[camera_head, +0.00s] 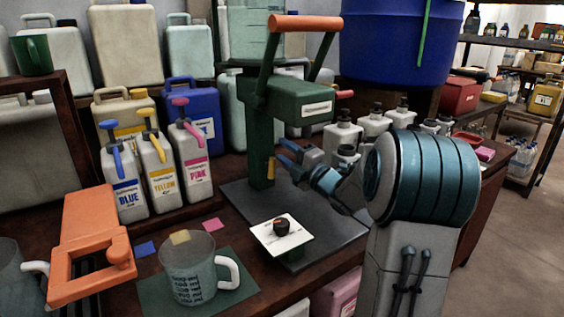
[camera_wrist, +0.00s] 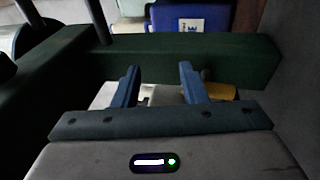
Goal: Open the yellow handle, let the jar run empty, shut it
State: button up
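A clear jar (camera_head: 255,32) stands on top of a green stand (camera_head: 285,100) with an orange lever bar (camera_head: 304,23). A small yellow piece (camera_head: 271,167), apparently the yellow handle, shows on the stand's column. My gripper (camera_head: 286,153) is just right of the column, close to the yellow piece. In the wrist view my gripper (camera_wrist: 159,82) has its two blue fingers apart, with nothing seen held between them. A yellow part (camera_wrist: 222,92) shows beside and behind the right finger; contact cannot be told. The jar's contents are not clear.
A white plate (camera_head: 297,239) with a dark round piece sits below the stand's head. A clear mug (camera_head: 190,270) stands on a green mat (camera_head: 240,285). BLUE, YELLOW and PINK pump bottles (camera_head: 161,171) stand left of the column. White bottles (camera_head: 342,134) stand behind my arm.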

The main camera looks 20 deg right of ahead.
jog(key=s+d+r+p, duration=0.2)
jog(key=s+d+r, duration=0.3)
jog(key=s+d, duration=0.2)
jog(key=shift+d+r, duration=0.35)
jog(key=shift+r, duration=0.05)
jog(key=shift+s, duration=0.1)
jog(key=m+g+h+p, duration=0.1)
jog(key=m+g+p, duration=0.5)
jog(key=m+p, duration=1.85)
send_near(269, 166)
jog(key=w+a+f+n+p, duration=0.1)
jog(key=w+n+p, duration=0.2)
jog(key=w, duration=0.2)
jog(key=w+a+f+n+p, duration=0.1)
jog(key=w+n+p, duration=0.1)
jog(key=shift+w+a+f+n+p, duration=0.25)
jog(key=shift+a+f+n+p, duration=0.05)
jog(key=shift+f+n+p, duration=0.05)
